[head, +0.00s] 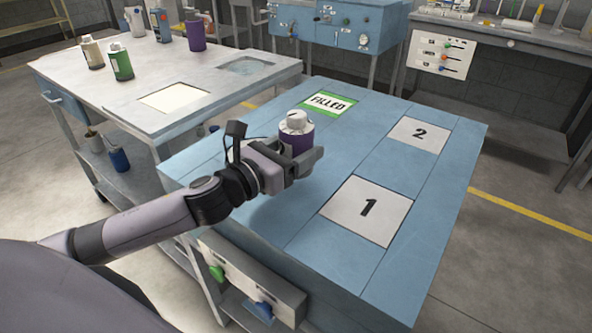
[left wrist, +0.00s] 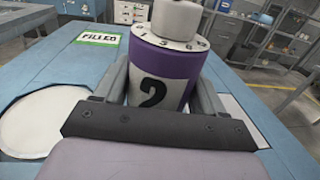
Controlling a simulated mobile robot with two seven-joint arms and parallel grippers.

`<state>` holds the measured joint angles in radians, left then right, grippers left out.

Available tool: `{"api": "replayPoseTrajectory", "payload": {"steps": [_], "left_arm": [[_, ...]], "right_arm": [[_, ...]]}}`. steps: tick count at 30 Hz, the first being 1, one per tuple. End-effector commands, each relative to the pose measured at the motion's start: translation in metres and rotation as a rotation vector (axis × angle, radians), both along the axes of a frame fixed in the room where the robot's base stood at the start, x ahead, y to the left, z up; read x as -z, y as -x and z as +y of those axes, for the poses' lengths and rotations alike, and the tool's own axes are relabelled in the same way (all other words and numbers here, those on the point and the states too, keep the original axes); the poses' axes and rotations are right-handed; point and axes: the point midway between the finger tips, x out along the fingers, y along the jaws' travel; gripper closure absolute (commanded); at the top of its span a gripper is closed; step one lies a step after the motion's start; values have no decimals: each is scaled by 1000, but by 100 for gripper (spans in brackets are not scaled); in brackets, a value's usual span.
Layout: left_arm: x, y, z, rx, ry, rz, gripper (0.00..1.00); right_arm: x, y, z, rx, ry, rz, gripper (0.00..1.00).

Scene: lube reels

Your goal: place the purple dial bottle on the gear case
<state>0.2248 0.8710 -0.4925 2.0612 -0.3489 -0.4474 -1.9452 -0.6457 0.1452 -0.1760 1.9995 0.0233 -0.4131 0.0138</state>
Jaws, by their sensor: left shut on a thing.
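My left gripper (head: 302,163) is shut on a purple dial bottle (head: 297,140), upright, with a white dial cap. In the left wrist view the purple dial bottle (left wrist: 165,72) shows a white label with a black 2 and numbers around its dial, between the fingers of my left gripper (left wrist: 160,95). It is over the blue bench top (head: 330,150), seemingly above the surface. The bench has a green-edged FILLED label (head: 329,103) and grey pads marked 1 (head: 367,209) and 2 (head: 419,134). I cannot tell which thing is the gear case. My right gripper is not in view.
A grey cart (head: 165,75) at left bears a cream bottle (head: 92,53), a green bottle (head: 120,62) and another purple bottle (head: 195,35). A pale round patch (left wrist: 40,120) lies left of the gripper in the wrist view. Both numbered pads are bare.

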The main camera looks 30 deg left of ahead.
Motion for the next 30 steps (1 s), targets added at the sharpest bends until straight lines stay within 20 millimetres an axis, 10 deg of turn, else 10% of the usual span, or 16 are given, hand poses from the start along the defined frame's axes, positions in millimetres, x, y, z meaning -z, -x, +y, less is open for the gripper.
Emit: {"api": "replayPoseTrajectory", "payload": {"steps": [9,20,21,23,30], "left_arm": [[41,0,0,-2,3,1,71],[44,0,0,0,0,-1,71],[46,0,0,-1,0,1,27],[45,0,0,-1,0,1,7],[45,0,0,-1,0,1,4]], "right_arm": [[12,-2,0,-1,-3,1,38],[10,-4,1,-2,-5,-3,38],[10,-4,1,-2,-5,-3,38],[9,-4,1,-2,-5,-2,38],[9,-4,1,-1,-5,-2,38]]}}
